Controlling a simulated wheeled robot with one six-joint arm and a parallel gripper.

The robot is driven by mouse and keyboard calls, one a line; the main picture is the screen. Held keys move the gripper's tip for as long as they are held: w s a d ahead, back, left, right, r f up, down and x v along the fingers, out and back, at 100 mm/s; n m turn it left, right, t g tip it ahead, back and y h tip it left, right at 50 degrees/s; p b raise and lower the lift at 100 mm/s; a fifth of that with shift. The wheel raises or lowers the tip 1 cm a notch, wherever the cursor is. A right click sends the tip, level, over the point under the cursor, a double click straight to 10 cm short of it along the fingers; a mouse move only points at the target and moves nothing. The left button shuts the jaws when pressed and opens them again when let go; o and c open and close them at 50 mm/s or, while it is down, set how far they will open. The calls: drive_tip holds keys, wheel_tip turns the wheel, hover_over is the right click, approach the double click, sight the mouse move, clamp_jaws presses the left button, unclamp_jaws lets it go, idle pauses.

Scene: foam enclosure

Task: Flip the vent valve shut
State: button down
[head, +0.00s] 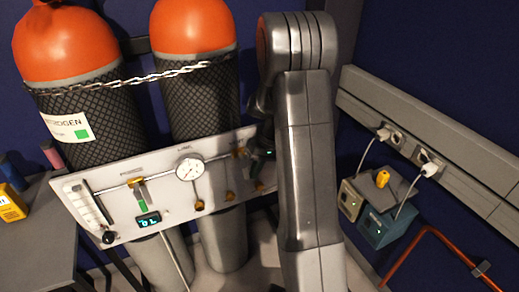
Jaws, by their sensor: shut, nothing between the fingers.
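The white gas panel (110,218) is mounted across the front of two orange-topped cylinders. A valve with a green-tipped handle (140,194) sits left of the round gauge (189,168); its handle points down. At the panel's right end, brass fittings (239,153) show beside my arm, under a small label too blurred to read surely.
A chain (130,80) runs across the netted cylinders (200,100). A grey bench (35,235) with a yellow device (12,202) stands at left. At right are a wall rail with plugs (428,165), small boxes (385,225) and an orange pipe (440,240).

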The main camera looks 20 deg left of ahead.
drive_tip(key=v, duration=1.3)
drive_tip(key=shift+r, duration=0.35)
drive_tip(key=shift+d+f, duration=0.1)
drive_tip(key=shift+f, duration=0.05)
drive_tip(key=s+a+f+t+h+p, duration=0.1)
drive_tip(key=p, duration=0.2)
drive_tip(key=s+a+f+t+h+p, duration=0.1)
drive_tip(key=f+p, duration=0.1)
drive_tip(key=p, duration=0.2)
drive_tip(key=shift+s+f+t, duration=0.1)
drive_tip(key=shift+s+t, duration=0.05)
drive_tip(key=shift+t, duration=0.15)
drive_tip(key=shift+p, duration=0.3)
